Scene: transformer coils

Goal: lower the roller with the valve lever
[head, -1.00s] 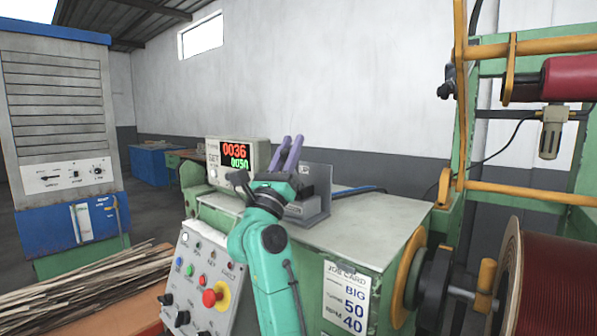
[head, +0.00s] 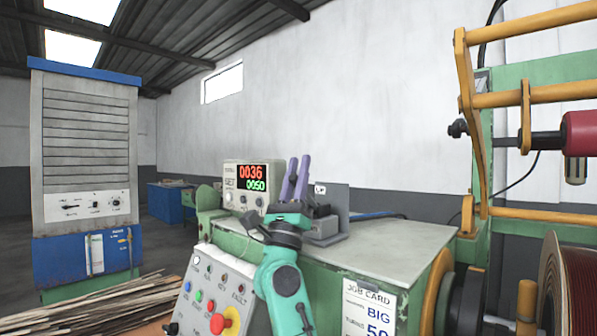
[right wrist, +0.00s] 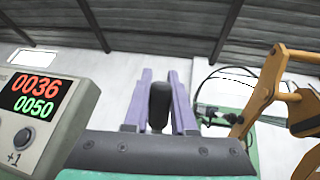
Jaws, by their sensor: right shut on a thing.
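My right gripper (head: 296,178), with purple fingers, stands upright at the grey valve block (head: 326,228) on top of the green machine. In the right wrist view its fingers (right wrist: 159,98) are shut on the black knob of the valve lever (right wrist: 159,108). In the head view the fingers and wrist hide the lever. Part of an "UP" label shows beside them on the block's plate. I cannot tell for certain which part is the roller; orange bars on a swing frame (head: 465,95) stand raised at the right. My left gripper is not in view.
A display box (head: 250,182) reading 0036 and 0050 stands just left of my right gripper; it is also close in the right wrist view (right wrist: 38,105). A sloped button panel (head: 212,292) is below. A wire-wound coil (head: 580,285) is at the lower right. The machine top (head: 385,245) is mostly clear.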

